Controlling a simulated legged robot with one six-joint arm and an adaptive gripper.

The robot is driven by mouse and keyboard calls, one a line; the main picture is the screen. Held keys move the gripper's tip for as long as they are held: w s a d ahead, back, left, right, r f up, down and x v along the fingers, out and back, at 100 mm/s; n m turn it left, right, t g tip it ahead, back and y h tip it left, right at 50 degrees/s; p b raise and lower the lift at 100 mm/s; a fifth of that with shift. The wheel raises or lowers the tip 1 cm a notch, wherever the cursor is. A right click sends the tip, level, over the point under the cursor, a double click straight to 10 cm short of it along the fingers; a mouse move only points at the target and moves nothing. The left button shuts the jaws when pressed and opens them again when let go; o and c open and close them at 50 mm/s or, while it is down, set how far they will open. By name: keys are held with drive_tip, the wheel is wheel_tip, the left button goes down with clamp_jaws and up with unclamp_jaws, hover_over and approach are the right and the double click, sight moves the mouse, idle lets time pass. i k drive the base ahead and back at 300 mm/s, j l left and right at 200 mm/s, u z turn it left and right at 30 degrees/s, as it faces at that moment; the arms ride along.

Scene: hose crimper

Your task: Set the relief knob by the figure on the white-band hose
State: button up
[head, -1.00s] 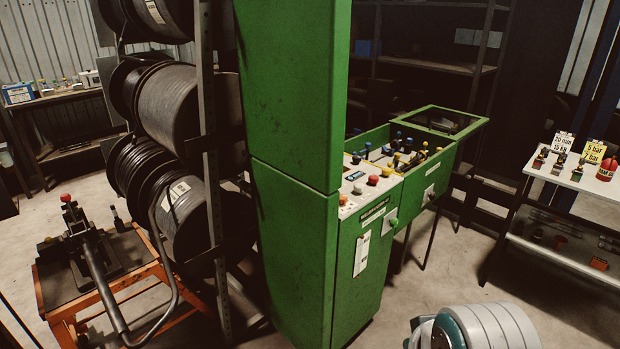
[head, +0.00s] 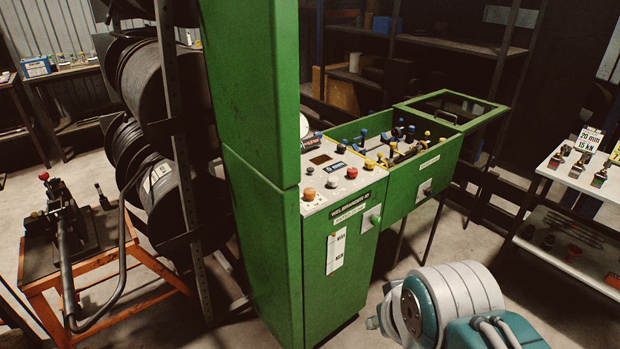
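The green crimper cabinet (head: 250,240) stands in the middle of the head view. Its control panel (head: 335,183) carries orange, red and white buttons. A round green knob (head: 376,219) sits on the cabinet's front, right of a label. I cannot tell which is the relief knob. Several hose ends with blue and yellow fittings (head: 402,140) lie in the trough. No white band or figure can be made out on them. My arm shows at the lower right; my gripper is not clearly in view.
A white tag (head: 336,251) hangs on the cabinet front, its print unreadable. Hose reels on a rack (head: 160,85) and an orange-framed bench (head: 85,270) stand left. A white-topped table (head: 560,172) with a "20 mm 15 kN" card (head: 590,140) stands right. Floor between is clear.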

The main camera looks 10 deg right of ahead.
sight(309, 192)
drive_tip(key=i+l, duration=0.3)
drive_tip(key=l, duration=0.15)
drive_tip(key=i+l+u, duration=0.1)
drive_tip(key=i+l, duration=0.45)
drive_tip(key=l, duration=0.3)
drive_tip(key=i+l+u, duration=0.15)
drive_tip(key=i+l, duration=0.15)
drive_tip(key=l, duration=0.15)
drive_tip(key=i+l, duration=0.25)
drive_tip(key=l, duration=0.25)
drive_tip(key=i+l+u, duration=0.1)
drive_tip(key=i+l, duration=0.15)
drive_tip(key=l, duration=0.25)
drive_tip(key=i+l, duration=0.25)
drive_tip(key=l, duration=0.25)
drive_tip(key=i+l+u, duration=0.1)
drive_tip(key=i+l, duration=0.15)
drive_tip(key=l, duration=0.25)
